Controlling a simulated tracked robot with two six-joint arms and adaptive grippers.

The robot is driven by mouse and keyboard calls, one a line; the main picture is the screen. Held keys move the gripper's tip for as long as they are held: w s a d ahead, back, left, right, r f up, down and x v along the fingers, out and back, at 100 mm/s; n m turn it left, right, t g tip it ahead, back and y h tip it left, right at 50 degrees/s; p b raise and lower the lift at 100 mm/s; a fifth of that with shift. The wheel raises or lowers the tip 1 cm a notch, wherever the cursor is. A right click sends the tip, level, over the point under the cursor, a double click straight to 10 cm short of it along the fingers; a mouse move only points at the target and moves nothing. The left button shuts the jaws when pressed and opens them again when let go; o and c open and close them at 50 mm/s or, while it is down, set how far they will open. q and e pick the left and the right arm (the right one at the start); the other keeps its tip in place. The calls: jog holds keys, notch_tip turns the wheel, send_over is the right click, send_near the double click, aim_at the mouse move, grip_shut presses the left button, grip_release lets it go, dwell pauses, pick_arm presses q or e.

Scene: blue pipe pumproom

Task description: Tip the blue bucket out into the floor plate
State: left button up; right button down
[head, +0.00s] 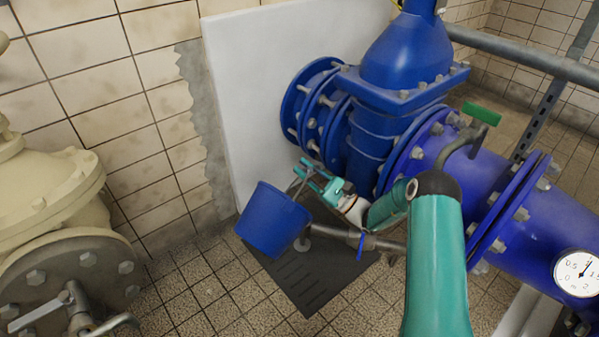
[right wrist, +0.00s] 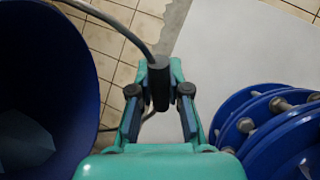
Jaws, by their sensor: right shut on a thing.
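The blue bucket (head: 272,220) hangs tilted in the head view, over the left part of the dark floor plate (head: 318,292). Its inside is hidden there. In the right wrist view, the bucket (right wrist: 75,75) fills the left side, and a paler patch (right wrist: 25,140) shows inside it; I cannot tell what it is. My right gripper (head: 318,182) is to the right of the bucket, just above its upper edge. It is shut on the dark grip of the bucket's wire handle (right wrist: 158,82). My left gripper is not in view.
A large blue valve and pipe (head: 480,190) stand close to the right of my right gripper. A thin pipe with a small blue tap (head: 362,243) runs above the plate. A cream flanged valve (head: 55,210) stands at left. A white panel (head: 245,90) is behind.

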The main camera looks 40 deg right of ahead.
jog(key=d+f+m+t+h+b, duration=0.3)
jog(key=d+f+m+h+b, duration=0.1)
jog(key=f+m, duration=0.5)
jog(key=shift+w+d+m+t+h+b, duration=0.2)
jog(key=shift+d+m+t+h+b, duration=0.2)
jog(key=shift+d+m+h, duration=0.7)
jog(key=shift+a+n+h, duration=0.3)
jog(key=shift+a, duration=0.1)
